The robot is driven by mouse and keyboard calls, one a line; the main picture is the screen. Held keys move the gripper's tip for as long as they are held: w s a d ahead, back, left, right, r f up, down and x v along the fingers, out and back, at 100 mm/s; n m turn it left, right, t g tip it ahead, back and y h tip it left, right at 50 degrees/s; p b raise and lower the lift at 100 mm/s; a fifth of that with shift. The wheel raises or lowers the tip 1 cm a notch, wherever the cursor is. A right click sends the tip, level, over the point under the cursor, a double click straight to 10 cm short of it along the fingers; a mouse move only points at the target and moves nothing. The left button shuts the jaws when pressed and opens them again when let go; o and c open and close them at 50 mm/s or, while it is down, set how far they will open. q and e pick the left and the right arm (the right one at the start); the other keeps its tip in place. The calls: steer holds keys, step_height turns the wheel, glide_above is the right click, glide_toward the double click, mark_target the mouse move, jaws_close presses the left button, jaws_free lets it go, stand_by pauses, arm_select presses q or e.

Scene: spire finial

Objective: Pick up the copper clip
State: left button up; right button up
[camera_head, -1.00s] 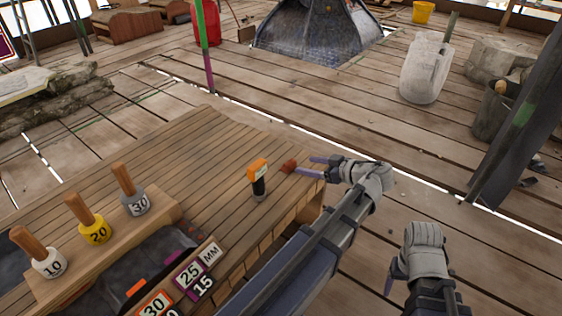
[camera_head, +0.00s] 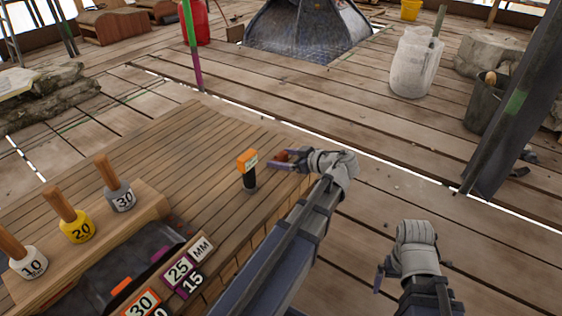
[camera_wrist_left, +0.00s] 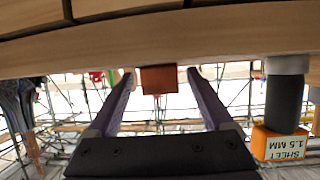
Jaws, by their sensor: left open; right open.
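The copper clip (camera_head: 283,156) is a small reddish-brown block at the far right end of the wooden bench top. My left gripper (camera_head: 277,159) is at it, open, and its fingers partly hide it in the head view. In the left wrist view the clip (camera_wrist_left: 158,79) is between the two spread fingertips of the gripper (camera_wrist_left: 158,75), with a gap visible on each side. My right gripper (camera_head: 379,276) is open and empty, low at the right, away from the bench.
An orange-topped black gauge marked SHEET 1.5 MM (camera_head: 248,172) stands close to the left gripper; it also shows in the left wrist view (camera_wrist_left: 285,143). Wooden-handled weights marked 10, 20 and 30 (camera_head: 120,196) stand on a block (camera_head: 150,210) at left. The bench middle (camera_head: 185,150) is clear.

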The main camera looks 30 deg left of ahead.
arm_select(q)
jaws_close()
stand_by(0.6)
step_height(320, 180, up, 10)
steer(key=p, duration=1)
steer(key=shift+r, duration=0.1)
steer(key=shift+r, duration=0.15)
step_height(320, 180, up, 49)
steer(key=p, duration=4.9)
glide_above(283, 155)
